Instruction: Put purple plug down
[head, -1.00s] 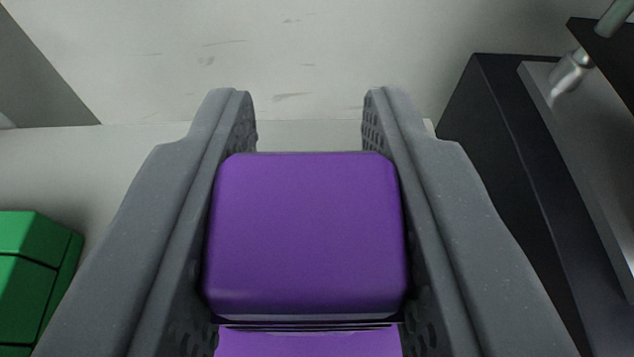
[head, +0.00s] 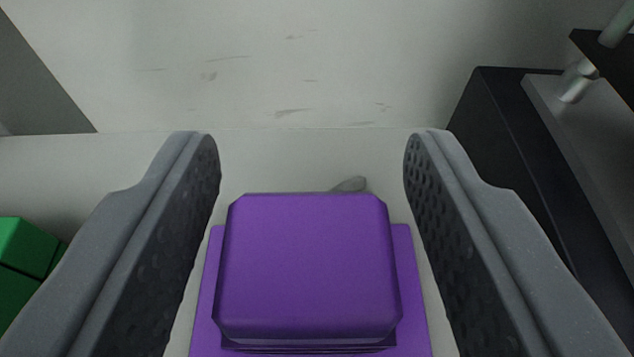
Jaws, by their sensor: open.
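The purple plug (head: 307,265) is a block with rounded edges, low in the middle of the head view. A wider flat purple piece (head: 413,300) shows around and under its lower part. My gripper (head: 312,165) is open, with one grey finger on each side of the plug. A gap shows between each finger and the plug, so neither finger touches it. The plug's underside is hidden, so I cannot tell exactly what it rests on.
A green block (head: 25,262) is at the left edge. A black fixture with a grey panel (head: 590,150) and a metal rod (head: 577,80) stands at the right. A pale scuffed wall (head: 300,60) is ahead, with a light surface below it.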

